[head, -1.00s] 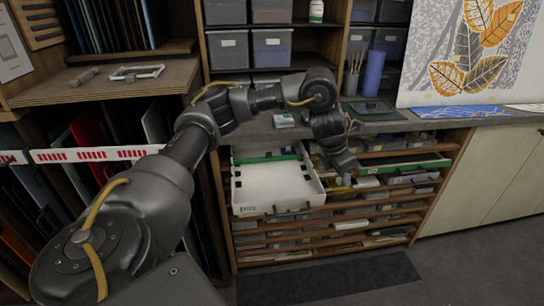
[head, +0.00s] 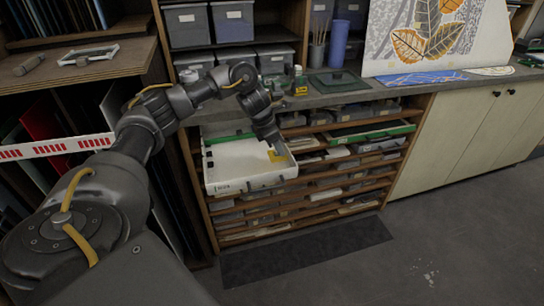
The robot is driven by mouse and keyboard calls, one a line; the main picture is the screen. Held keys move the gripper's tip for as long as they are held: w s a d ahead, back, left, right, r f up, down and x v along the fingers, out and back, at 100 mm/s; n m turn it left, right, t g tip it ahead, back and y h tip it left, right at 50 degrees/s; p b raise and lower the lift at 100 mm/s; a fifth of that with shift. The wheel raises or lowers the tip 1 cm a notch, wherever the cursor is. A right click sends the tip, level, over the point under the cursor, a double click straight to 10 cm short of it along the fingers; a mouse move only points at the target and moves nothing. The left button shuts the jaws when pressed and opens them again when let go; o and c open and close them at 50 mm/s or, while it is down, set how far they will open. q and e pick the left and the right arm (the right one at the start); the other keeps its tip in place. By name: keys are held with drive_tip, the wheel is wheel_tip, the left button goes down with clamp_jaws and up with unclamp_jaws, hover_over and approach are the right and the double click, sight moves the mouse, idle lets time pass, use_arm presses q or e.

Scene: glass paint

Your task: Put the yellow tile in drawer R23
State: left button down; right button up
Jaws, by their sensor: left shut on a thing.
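The yellow tile (head: 277,156) shows at the right side of the open white drawer (head: 236,184), over its floor. My left gripper (head: 275,147) points down over the drawer's right part and is shut on the tile. I cannot tell whether the tile touches the drawer floor. The drawer is pulled out from the left of the cabinet. Its front label is too small to read, so I cannot tell that it is R23. My right gripper is not in view.
A second drawer with a green edge (head: 372,134) is partly pulled out at the right. Several shallow shelves lie below. The countertop (head: 400,91) above carries a dark green mat (head: 338,81) and a blue cylinder (head: 337,43). The floor (head: 440,220) in front is clear.

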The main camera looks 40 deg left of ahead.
sight(270, 152)
use_arm(q)
drive_tip(key=shift+a+f, duration=0.6)
drive_tip(key=shift+f, duration=0.1)
drive_tip(key=shift+a+f, duration=0.35)
drive_tip(key=shift+f, duration=0.05)
drive_tip(key=f, duration=0.1)
drive_tip(key=f+p, duration=0.1)
drive_tip(key=f, duration=0.1)
drive_tip(key=shift+a+f, duration=0.2)
drive_tip(key=shift+f, duration=0.05)
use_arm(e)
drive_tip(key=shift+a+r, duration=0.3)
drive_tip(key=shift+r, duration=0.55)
use_arm(q)
drive_tip(key=c, duration=1.3)
unclamp_jaws()
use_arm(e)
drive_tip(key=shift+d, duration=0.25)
